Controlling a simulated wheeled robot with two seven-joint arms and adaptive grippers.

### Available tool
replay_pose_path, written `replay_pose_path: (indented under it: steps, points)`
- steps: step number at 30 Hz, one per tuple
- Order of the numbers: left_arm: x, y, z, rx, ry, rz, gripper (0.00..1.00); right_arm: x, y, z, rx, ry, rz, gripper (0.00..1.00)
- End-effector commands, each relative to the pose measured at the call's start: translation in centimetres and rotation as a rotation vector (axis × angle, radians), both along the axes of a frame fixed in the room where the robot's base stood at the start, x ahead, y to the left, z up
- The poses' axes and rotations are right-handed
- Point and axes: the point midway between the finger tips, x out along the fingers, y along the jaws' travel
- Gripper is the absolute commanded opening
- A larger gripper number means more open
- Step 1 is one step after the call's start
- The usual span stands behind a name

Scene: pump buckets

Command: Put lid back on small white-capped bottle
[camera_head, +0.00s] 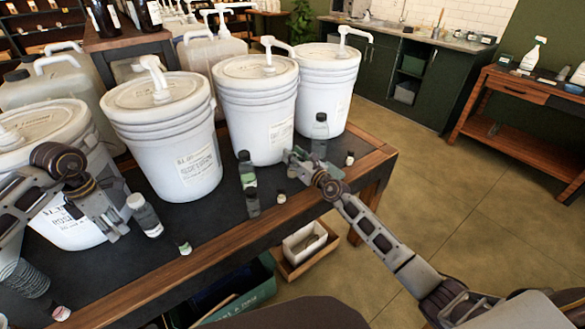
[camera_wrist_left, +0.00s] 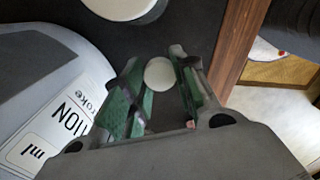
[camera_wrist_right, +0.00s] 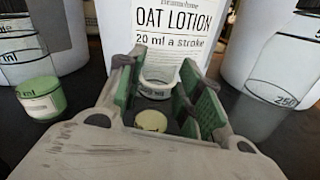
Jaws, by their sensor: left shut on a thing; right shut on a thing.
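My left gripper (camera_head: 118,232) is low over the left part of the table, beside a larger white-capped bottle (camera_head: 146,215). In the left wrist view its green-padded fingers (camera_wrist_left: 155,85) close around a small round white lid (camera_wrist_left: 159,73). I cannot tell whether anything hangs beneath it. My right gripper (camera_head: 291,156) is in front of the third bucket. In the right wrist view its fingers (camera_wrist_right: 160,85) close around a small clear bottle (camera_wrist_right: 156,82), which looks upright and without a cap.
White pump buckets (camera_head: 165,135) line the table's back. A green-labelled bottle (camera_head: 247,170) and a clear, dark-capped bottle (camera_head: 319,135) flank my right gripper. Small vials (camera_head: 185,247) stand near the wooden front edge (camera_head: 225,243). The dark tabletop between the grippers has free room.

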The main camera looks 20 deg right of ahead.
Motion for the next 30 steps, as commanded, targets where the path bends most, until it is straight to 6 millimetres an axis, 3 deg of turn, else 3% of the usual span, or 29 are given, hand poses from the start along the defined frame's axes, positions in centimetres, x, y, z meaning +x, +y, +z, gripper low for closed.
replay_pose_path:
  steps: [17,30]
  points:
    - [0.0,0.0,0.5,0.000,0.000,0.000,0.21,0.0,0.1,0.5,0.001,0.001,0.001,0.11]
    - [0.0,0.0,2.9,0.000,0.000,0.000,0.21,0.0,0.1,3.8,0.002,0.000,0.001,0.11]
